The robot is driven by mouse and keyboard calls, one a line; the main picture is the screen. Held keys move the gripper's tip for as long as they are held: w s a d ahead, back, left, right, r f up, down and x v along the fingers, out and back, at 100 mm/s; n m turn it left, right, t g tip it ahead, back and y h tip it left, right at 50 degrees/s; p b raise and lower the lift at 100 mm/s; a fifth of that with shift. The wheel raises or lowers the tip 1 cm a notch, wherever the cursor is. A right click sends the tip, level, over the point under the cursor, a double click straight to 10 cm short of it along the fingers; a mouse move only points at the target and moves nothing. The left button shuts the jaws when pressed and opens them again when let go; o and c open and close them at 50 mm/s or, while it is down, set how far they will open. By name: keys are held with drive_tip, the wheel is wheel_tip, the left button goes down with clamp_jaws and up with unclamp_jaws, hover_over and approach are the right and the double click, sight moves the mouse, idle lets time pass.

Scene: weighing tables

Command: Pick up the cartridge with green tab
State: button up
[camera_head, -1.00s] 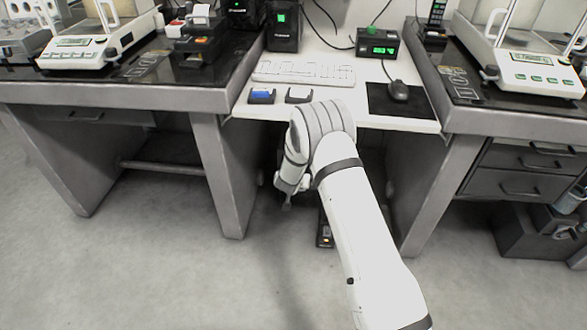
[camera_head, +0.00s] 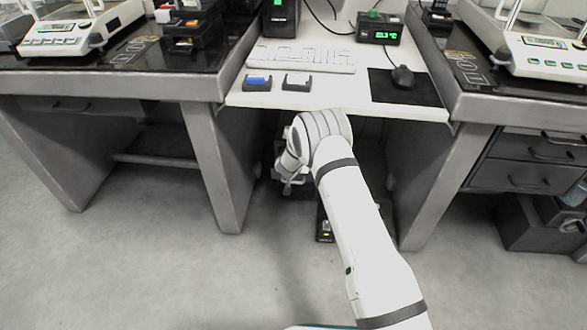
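I cannot clearly make out a cartridge with a green tab. A small green piece (camera_head: 373,13) shows on top of the black box with a green display (camera_head: 380,28) at the back of the white desk; I cannot tell whether it is a cartridge tab. My gripper (camera_head: 287,181) hangs low in front of the knee space, below the desk's front edge. It is small and partly hidden by my arm, so its opening is unclear. No object shows in it.
The white desk (camera_head: 330,98) bears a black holder with a blue piece (camera_head: 258,82), another black holder (camera_head: 297,82), a keyboard (camera_head: 302,58) and a mouse (camera_head: 402,75). Dark-topped tables with balances flank it. A dark object (camera_head: 325,229) stands on the floor beside my arm.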

drive_tip(key=c, duration=1.2)
wheel_tip(320, 180, up, 10)
drive_tip(key=p, duration=0.5)
drive_tip(key=shift+f, duration=0.25)
drive_tip(key=shift+w+d+f+p, duration=0.1)
drive_tip(key=shift+d+p, duration=0.05)
drive_tip(key=shift+p, duration=0.2)
drive_tip(key=shift+w+f+t+p, duration=0.2)
drive_tip(key=shift+w+f+p, duration=0.05)
drive_tip(key=shift+f, duration=0.25)
drive_tip(key=shift+w+f+t+p, duration=0.2)
drive_tip(key=shift+w+f, duration=0.05)
drive_tip(key=shift+f, duration=0.25)
drive_tip(key=shift+w+f+t, duration=0.3)
drive_tip(key=shift+f, duration=0.45)
drive_tip(key=shift+f+b, duration=1.7)
drive_tip(key=shift+f, duration=1.05)
